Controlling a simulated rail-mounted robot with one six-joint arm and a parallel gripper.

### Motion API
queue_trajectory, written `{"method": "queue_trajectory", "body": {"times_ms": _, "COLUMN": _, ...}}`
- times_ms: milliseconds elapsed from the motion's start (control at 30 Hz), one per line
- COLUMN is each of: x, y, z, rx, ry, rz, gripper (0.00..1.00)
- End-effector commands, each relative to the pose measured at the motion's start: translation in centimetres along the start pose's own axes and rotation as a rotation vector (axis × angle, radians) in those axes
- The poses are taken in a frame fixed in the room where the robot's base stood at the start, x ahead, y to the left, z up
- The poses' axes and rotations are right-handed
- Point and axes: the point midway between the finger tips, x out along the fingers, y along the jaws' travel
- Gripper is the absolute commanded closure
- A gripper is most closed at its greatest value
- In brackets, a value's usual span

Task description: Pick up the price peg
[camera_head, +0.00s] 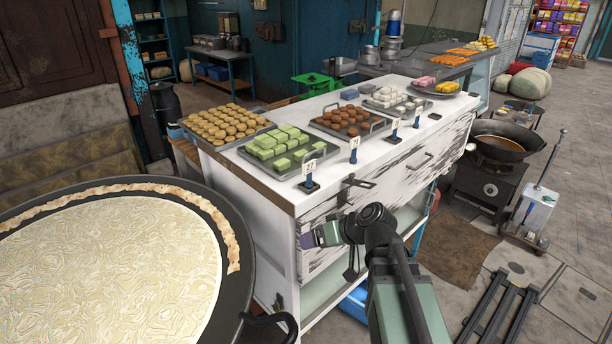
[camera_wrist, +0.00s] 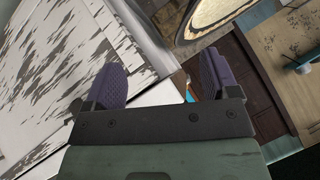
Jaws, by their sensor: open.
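Several price pegs stand upright along the front edge of the white counter (camera_head: 345,184). Each has a blue stem on a dark base and a small white card. The nearest price peg (camera_head: 309,176) is by the counter's left corner; another price peg (camera_head: 353,150) is farther along. My gripper (camera_head: 308,240) is in front of the counter's worn front face, below the nearest peg and apart from it. In the wrist view its two purple finger pads (camera_wrist: 168,78) are spread with nothing between them. No peg shows clearly in the wrist view.
Trays of green sweets (camera_head: 279,149), brown sweets (camera_head: 348,122) and round golden sweets (camera_head: 226,124) stand behind the pegs. A large round pan (camera_head: 243,268) is at the left. A dark hook (camera_head: 357,182) juts from the counter front. A wok (camera_head: 504,141) stands at the right.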

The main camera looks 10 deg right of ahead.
Motion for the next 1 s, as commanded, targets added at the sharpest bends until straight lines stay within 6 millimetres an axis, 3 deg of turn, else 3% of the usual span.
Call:
{"method": "queue_trajectory", "body": {"times_ms": 33, "x": -1.0, "y": -0.1, "z": -2.2, "rx": -0.046, "ry": 0.094, "rz": -0.027, "gripper": 0.19}}
{"method": "queue_trajectory", "body": {"times_ms": 200, "x": -5.0, "y": 0.4, "z": -9.6, "rx": -0.273, "ry": 0.507, "rz": -0.032, "gripper": 0.19}}
{"method": "queue_trajectory", "body": {"times_ms": 300, "x": -7.1, "y": 1.0, "z": -12.3, "rx": -0.396, "ry": 0.687, "rz": 0.045, "gripper": 0.19}}
{"method": "queue_trajectory", "body": {"times_ms": 400, "x": -8.1, "y": 1.5, "z": -13.4, "rx": -0.458, "ry": 0.764, "rz": 0.102, "gripper": 0.19}}
{"method": "queue_trajectory", "body": {"times_ms": 567, "x": -8.0, "y": 1.5, "z": -13.8, "rx": -0.474, "ry": 0.777, "rz": 0.113, "gripper": 0.19}}
{"method": "queue_trajectory", "body": {"times_ms": 833, "x": -4.6, "y": 1.2, "z": -17.0, "rx": -0.474, "ry": 0.774, "rz": 0.109, "gripper": 0.19}}
{"method": "queue_trajectory", "body": {"times_ms": 1000, "x": -4.0, "y": 1.1, "z": -17.5, "rx": -0.473, "ry": 0.774, "rz": 0.111, "gripper": 0.19}}
